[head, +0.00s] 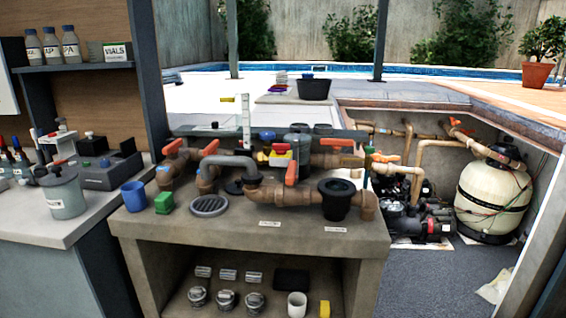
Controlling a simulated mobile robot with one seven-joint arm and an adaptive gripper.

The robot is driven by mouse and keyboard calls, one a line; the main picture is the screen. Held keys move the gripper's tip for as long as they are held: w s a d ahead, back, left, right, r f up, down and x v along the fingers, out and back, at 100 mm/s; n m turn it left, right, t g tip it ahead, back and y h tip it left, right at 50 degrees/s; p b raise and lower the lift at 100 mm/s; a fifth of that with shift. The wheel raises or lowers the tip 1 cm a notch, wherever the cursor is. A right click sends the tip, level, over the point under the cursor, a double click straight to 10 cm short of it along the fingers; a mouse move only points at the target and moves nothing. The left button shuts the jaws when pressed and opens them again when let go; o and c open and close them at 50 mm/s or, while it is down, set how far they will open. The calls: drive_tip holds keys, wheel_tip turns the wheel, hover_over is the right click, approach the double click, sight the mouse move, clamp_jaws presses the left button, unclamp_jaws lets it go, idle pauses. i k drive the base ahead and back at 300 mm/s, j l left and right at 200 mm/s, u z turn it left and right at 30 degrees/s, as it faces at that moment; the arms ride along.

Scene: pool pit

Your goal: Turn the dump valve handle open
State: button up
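A brown pipe assembly (283,192) with several orange valve handles is mounted on a concrete bench. One orange handle (172,147) is at the left end and another orange handle (209,148) is beside it, both slanted. An orange handle (292,173) stands near upright at the middle. A further orange handle (337,142) lies about level behind it, and an orange handle (383,158) is at the right. I cannot tell which is the dump valve handle; the white bench labels (270,223) are too small to read. My gripper is not in view.
The concrete bench (235,233) carries a blue cup (134,195), a green block (164,203), a round grate (209,206) and a black funnel-like cup (336,199). A lab counter (85,220) stands left. A pit with a pump and a tank (492,200) lies right.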

sight(291, 177)
drive_tip(key=i+j+z, duration=0.15)
drive_tip(key=i+j, duration=0.2)
drive_tip(key=i, duration=0.6)
